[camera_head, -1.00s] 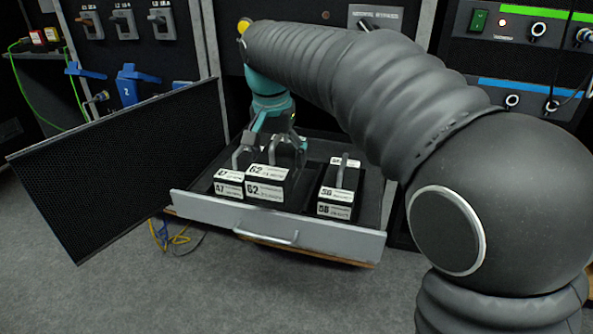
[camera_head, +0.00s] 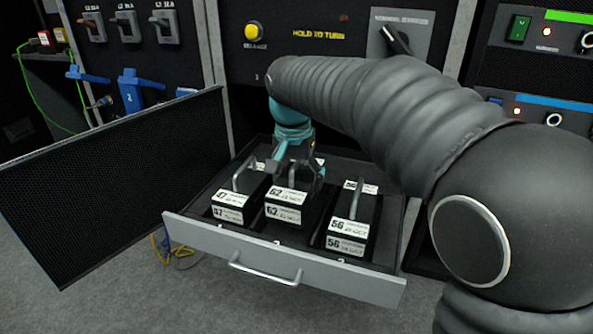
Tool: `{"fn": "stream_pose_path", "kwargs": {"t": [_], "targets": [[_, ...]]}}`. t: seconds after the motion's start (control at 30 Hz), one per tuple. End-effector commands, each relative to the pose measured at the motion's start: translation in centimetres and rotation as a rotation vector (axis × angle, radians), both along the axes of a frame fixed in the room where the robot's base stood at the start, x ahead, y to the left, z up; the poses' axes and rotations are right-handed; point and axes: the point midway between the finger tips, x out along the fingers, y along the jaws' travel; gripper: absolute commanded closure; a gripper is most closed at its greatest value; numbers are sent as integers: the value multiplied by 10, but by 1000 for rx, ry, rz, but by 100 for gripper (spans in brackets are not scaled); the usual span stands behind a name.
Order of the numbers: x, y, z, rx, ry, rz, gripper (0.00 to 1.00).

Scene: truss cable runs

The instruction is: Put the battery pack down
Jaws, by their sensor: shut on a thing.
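The battery pack labelled 62 (camera_head: 286,212) is a black block with white labels, upright over the middle of the open drawer. My gripper (camera_head: 296,178) is shut on its handle from above. The fingers and the pack's top partly hide the handle. The pack is between pack 47 (camera_head: 229,209) on the left and pack 56 (camera_head: 348,238) on the right. Its front looks a little higher than a line between its neighbours. I cannot tell whether its base touches the drawer floor.
The drawer (camera_head: 285,265) has a grey front with a bar handle. A black mesh door (camera_head: 115,180) stands open to the left. A panel with a yellow button (camera_head: 253,31) and a rotary switch (camera_head: 396,40) is behind. Blue plugs (camera_head: 130,88) are at the back left.

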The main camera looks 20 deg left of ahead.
Motion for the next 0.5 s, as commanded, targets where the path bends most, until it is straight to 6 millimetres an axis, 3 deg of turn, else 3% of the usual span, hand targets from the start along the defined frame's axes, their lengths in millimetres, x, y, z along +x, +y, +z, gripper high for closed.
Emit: {"fn": "stream_pose_path", "kwargs": {"t": [0.17, 0.5], "targets": [[0, 1, -6, 2, -3, 2, 87], [0, 1, -38, 2, -4, 2, 87]]}}
